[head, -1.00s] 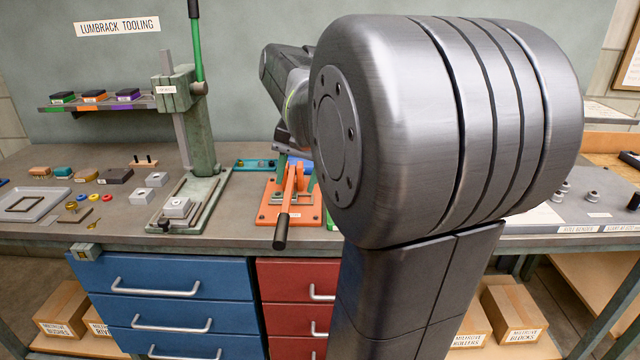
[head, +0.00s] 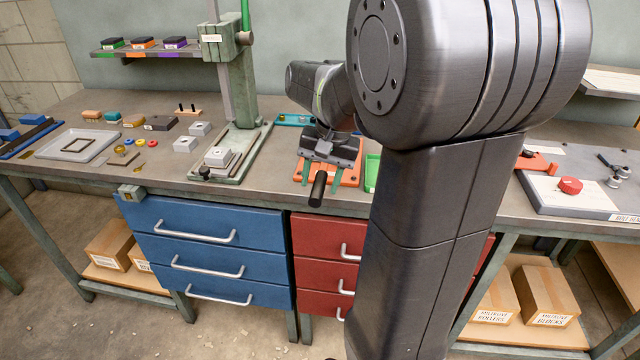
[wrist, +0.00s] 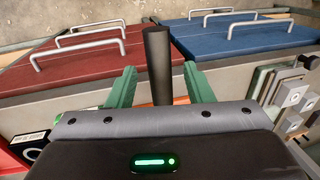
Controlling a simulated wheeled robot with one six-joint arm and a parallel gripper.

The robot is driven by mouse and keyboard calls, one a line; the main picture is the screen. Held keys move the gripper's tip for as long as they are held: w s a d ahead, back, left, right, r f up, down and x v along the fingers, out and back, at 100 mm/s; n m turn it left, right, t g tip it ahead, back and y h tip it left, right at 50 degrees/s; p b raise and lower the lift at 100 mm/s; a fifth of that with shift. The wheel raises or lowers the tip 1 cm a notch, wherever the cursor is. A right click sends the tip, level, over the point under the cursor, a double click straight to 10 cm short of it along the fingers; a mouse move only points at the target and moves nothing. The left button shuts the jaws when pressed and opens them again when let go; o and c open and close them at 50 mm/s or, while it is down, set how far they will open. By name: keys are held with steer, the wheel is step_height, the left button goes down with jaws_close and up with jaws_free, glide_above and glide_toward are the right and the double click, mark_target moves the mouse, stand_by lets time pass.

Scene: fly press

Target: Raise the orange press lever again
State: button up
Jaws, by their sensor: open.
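The orange press stands near the front edge of the bench, its orange base (head: 346,174) partly covered by my gripper. Its lever's black handle (head: 317,192) points out toward the front of the bench. My gripper (head: 320,184) is over the press from above, its two green fingers apart on either side of the handle. In the wrist view the black handle (wrist: 158,60) stands between the open fingers of my gripper (wrist: 160,78), with gaps on both sides. The lever's orange arm is hidden under the gripper body.
The tall green press (head: 243,85) stands close on the left, with a grey block (head: 219,157) on its base. A green tray (head: 372,172) is just right of the orange press. Blue drawers (head: 210,235) and red drawers (head: 320,240) lie below the front edge.

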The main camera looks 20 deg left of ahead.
steer(key=shift+a+f, duration=0.1)
steer(key=shift+f, duration=0.55)
jaws_close()
steer(key=shift+r, duration=0.15)
